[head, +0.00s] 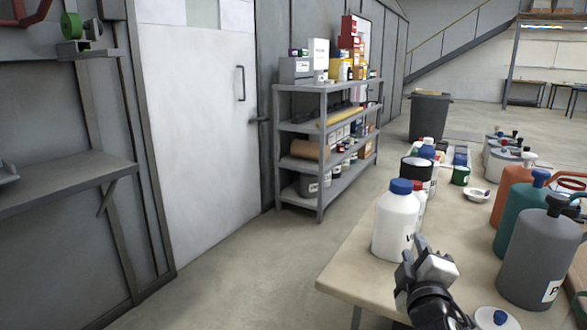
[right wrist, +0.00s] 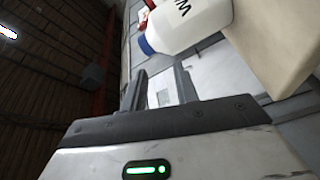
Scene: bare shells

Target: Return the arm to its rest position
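My right gripper (head: 416,246) is at the lower middle of the head view, in front of a white bottle with a blue cap (head: 396,222) on the table. In the right wrist view its two fingers (right wrist: 160,85) stand apart with nothing between them, so it is open and empty. The white bottle (right wrist: 190,24) also shows there beyond the fingers, tilted in the picture. I cannot tell the exact gap between gripper and bottle. My left gripper is not in view.
The table (head: 362,262) holds several bottles, including a grey one (head: 540,258) and a teal one (head: 522,216) at right. A loaded grey shelf rack (head: 322,147) stands behind. A wall shelf (head: 62,184) juts out at left. The floor (head: 245,272) between is clear.

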